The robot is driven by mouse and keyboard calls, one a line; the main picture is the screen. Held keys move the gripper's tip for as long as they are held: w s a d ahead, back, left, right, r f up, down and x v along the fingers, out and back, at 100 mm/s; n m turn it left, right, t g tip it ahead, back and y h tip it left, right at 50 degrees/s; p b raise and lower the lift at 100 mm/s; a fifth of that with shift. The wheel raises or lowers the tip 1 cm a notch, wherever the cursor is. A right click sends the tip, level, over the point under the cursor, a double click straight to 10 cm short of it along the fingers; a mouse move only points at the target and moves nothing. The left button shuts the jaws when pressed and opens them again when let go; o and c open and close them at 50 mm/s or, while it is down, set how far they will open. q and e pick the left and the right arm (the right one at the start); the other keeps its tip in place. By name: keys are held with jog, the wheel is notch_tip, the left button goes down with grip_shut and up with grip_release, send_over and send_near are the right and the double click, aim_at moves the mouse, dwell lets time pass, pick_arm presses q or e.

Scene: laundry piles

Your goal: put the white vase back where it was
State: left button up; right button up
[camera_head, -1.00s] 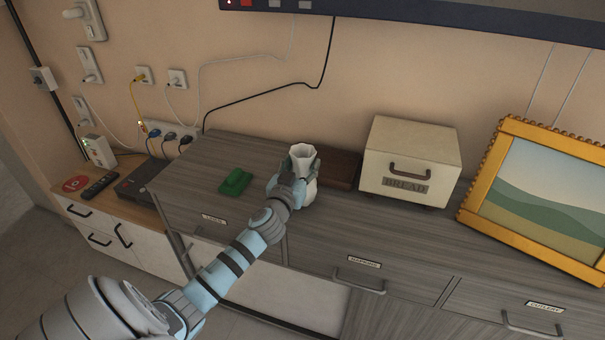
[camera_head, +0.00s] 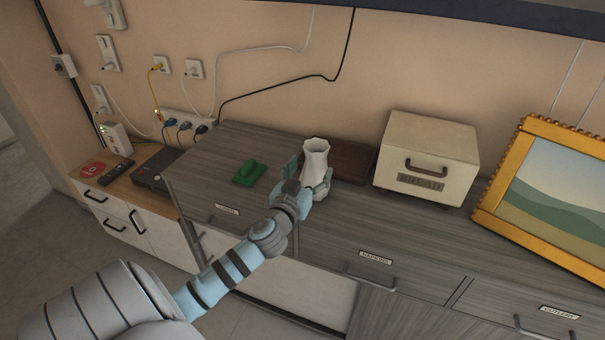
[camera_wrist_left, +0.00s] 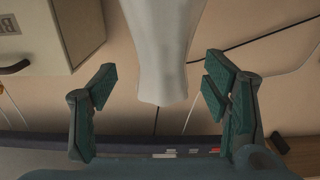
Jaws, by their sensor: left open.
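The white vase (camera_head: 315,158) stands upright on the grey wood cabinet top (camera_head: 225,150), in front of a dark brown box. My left gripper (camera_head: 308,180) is open at the vase's near side, with one finger to either side of it. In the left wrist view, which is upside down, the vase (camera_wrist_left: 163,45) shows between the spread fingers of the gripper (camera_wrist_left: 163,88), with a gap on each side. The gripper hides part of the vase's lower body in the head view. My right gripper is not in view.
A green object (camera_head: 249,173) lies left of the vase. The dark brown box (camera_head: 352,160) is close behind it. A cream bread box (camera_head: 428,155) and a gold-framed picture (camera_head: 550,195) stand to the right. Cables and plugs (camera_head: 185,127) are at the back left.

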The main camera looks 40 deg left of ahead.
pick_arm(q)
jog(key=v, duration=0.6)
jog(key=shift+s+d, duration=0.2)
jog(key=shift+s, duration=0.15)
jog(key=s+d+f+g, duration=0.2)
jog(key=s+f+g, duration=0.5)
jog(key=s+f, duration=0.3)
jog(key=s+d+f+m+g+h, duration=0.55)
jog(key=s+d+f, duration=0.45)
jog(key=s+d, duration=0.25)
notch_tip(320, 180, down, 15)
jog(key=s+a+g+p, duration=0.2)
jog(key=s+a+f+n+g+p, duration=0.1)
jog(key=s+f, duration=1)
jog(key=s, duration=0.3)
jog(key=shift+f+p, duration=0.3)
jog(key=shift+p, duration=0.1)
